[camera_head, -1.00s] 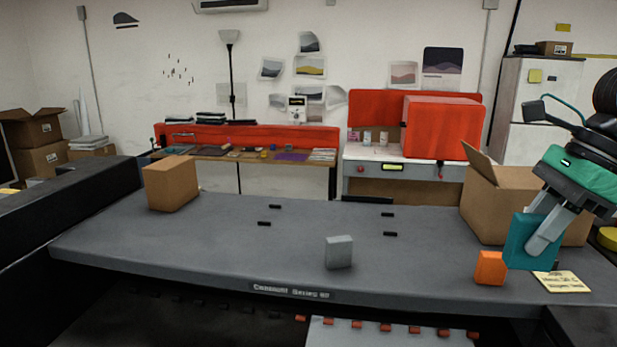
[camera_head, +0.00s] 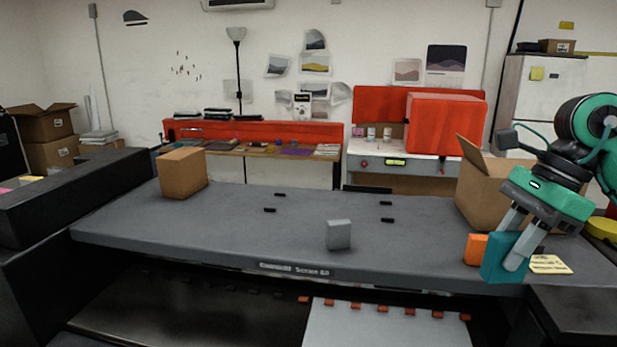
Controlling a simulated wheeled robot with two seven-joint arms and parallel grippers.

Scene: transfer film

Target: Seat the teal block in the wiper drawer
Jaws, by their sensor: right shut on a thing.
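My right gripper (camera_head: 514,250) is shut on the teal block (camera_head: 492,262), at the right front of the grey machine top (camera_head: 240,225). Below the front edge is an open dark space with a light grey panel (camera_head: 385,328) edged by a row of orange tabs. This looks like the wiper drawer, but I cannot be sure. The bottom of the picture cuts it off. My left gripper is out of view.
An orange block (camera_head: 475,248) stands just behind the teal block, partly covered. Cardboard boxes stand at left (camera_head: 182,175) and right (camera_head: 480,190).

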